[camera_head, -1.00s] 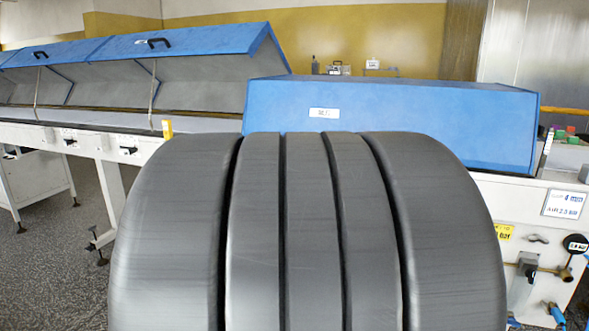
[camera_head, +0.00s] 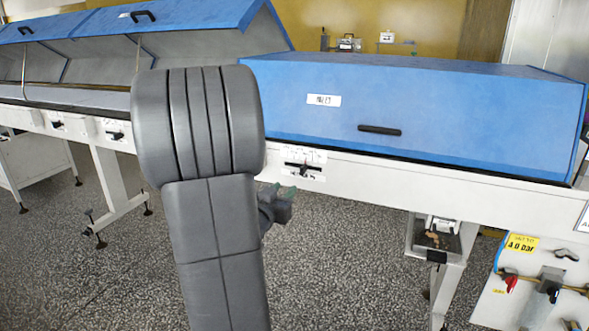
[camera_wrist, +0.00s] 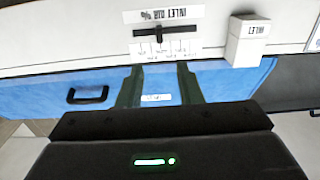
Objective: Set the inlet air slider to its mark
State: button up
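The inlet air slider (camera_wrist: 165,30) is a dark bar with a short upright knob on the pale machine front, upside down in the wrist view. A plate reading "INLET AIR %" (camera_wrist: 163,14) and a scale plate with several small labels (camera_wrist: 165,48) flank it. I cannot make out which value the knob stands at. A dark slider on a white plate (camera_head: 303,168) shows under the blue hood in the head view. My gripper (camera_wrist: 160,68) is open and empty, its green fingers apart and pointing at the slider. In the head view my gripper (camera_head: 284,193) is partly hidden by my arm.
A white block marked "INLET" (camera_wrist: 247,40) juts out beside the slider in the wrist view. The closed blue hood (camera_head: 430,100) has a black handle (camera_head: 380,130). More sliders (camera_head: 115,132) sit along the rail to the left. The floor in front is clear.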

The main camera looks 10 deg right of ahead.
aim_at(301, 170)
jog(key=b+x, duration=0.1)
jog(key=x, duration=1.2)
jog(key=shift+d, duration=0.1)
grip_shut()
